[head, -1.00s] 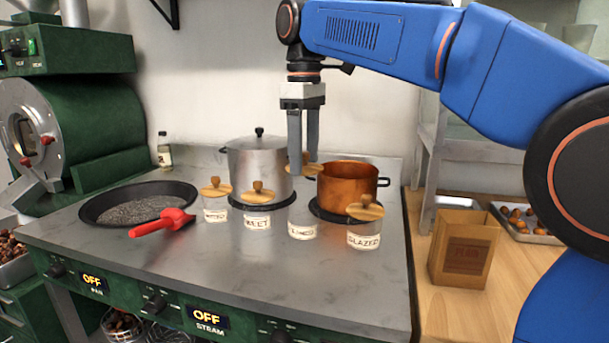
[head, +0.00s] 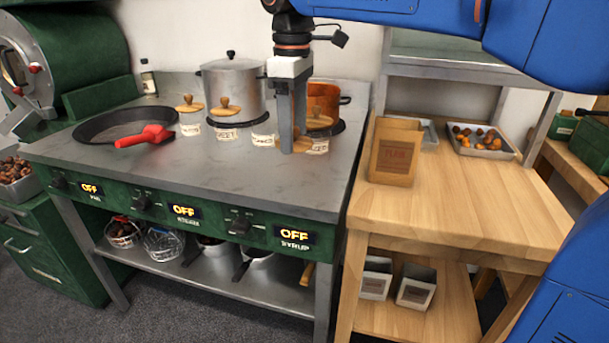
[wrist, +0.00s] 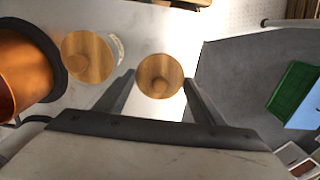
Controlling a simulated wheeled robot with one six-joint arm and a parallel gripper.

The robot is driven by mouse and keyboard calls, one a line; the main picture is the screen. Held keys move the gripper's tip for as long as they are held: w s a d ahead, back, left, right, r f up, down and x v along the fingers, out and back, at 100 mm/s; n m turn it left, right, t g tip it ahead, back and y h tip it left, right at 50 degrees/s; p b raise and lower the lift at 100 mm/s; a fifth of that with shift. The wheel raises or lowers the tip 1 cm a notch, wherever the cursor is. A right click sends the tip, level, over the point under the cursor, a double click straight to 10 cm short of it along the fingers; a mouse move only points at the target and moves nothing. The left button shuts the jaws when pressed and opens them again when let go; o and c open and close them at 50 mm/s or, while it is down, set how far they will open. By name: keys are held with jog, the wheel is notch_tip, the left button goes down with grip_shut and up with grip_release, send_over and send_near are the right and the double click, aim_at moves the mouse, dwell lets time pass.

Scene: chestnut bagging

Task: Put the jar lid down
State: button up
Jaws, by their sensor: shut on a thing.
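My gripper (head: 286,150) points down over the front right of the steel stove top, shut on a round wooden jar lid (wrist: 160,76) by its knob. In the head view the fingers partly hide this lid (head: 302,145). Whether it touches the steel cannot be told. A glass jar without a lid (head: 264,136) stands left of the fingers. The glazed jar (head: 318,147) stands just behind and right, with its own wooden lid (head: 320,122) on; that lid also shows in the wrist view (wrist: 86,58). Two more lidded jars (head: 225,134) (head: 190,125) stand further left.
A copper pot (head: 322,97) and a steel pot (head: 233,90) stand behind the jars. A dark pan (head: 105,126) and a red scoop (head: 146,136) lie left. The front steel top (head: 200,180) is clear. A paper bag (head: 396,152) stands on the wooden table right.

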aim_at(295, 180)
jog(key=shift+f, duration=4.15)
jog(key=shift+f, duration=0.1)
jog(key=o, duration=1)
jog(key=shift+o, duration=0.2)
notch_tip(295, 180, up, 12)
jog(key=shift+r, duration=0.15)
